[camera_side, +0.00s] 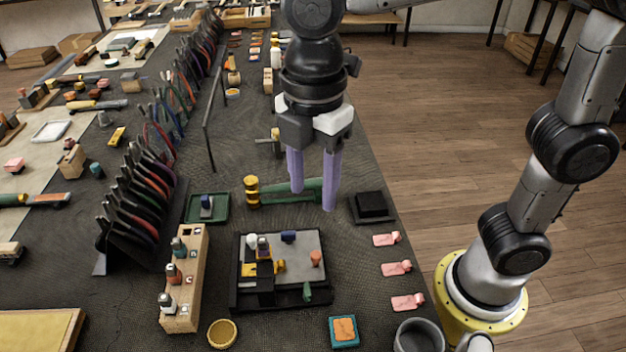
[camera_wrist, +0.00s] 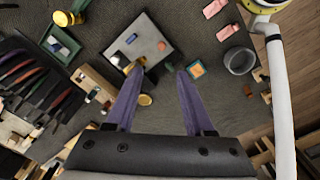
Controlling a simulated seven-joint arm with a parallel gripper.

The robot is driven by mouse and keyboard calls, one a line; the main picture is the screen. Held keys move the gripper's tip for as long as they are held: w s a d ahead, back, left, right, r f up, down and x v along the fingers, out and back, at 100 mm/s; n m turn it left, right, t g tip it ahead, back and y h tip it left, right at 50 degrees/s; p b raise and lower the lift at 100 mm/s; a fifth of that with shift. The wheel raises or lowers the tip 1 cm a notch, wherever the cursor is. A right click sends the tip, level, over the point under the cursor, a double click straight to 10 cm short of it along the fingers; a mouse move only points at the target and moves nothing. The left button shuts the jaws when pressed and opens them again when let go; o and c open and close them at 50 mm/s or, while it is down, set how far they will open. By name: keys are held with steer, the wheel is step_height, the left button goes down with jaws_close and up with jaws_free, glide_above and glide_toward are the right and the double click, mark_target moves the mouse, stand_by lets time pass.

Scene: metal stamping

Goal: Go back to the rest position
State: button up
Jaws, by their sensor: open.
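My gripper (camera_side: 312,182) has two purple fingers, spread apart with nothing between them. It hangs above the dark work table (camera_side: 220,265), over the area behind the stamping plate. In the wrist view the gripper (camera_wrist: 160,88) is also open and empty. The grey stamping plate (camera_side: 310,248) in its black frame lies below and in front of it, with small coloured pieces and a yellow-and-black fixture on it. It also shows in the wrist view (camera_wrist: 143,42). A green-handled hammer with a brass head (camera_side: 251,190) lies behind the fingers, partly hidden by them.
A wooden block with stamps (camera_side: 187,275) and a rack of pliers (camera_side: 140,205) stand at left. A black block (camera_side: 371,206), pink tags (camera_side: 396,268), a teal ink pad (camera_side: 344,331) and a grey cup (camera_side: 418,337) line the right side. The space around the fingers looks free.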

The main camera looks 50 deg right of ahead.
steer(key=s+d+r+m+t, duration=0.25)
steer(key=d+m, duration=0.25)
steer(key=d, duration=0.7)
steer(key=s+d+f+m+t, duration=0.3)
steer(key=s+d+f+m, duration=0.2)
steer(key=m, duration=0.8)
steer(key=shift+s+d+f, duration=0.35)
steer(key=shift+s+d, duration=0.25)
steer(key=shift+s, duration=0.1)
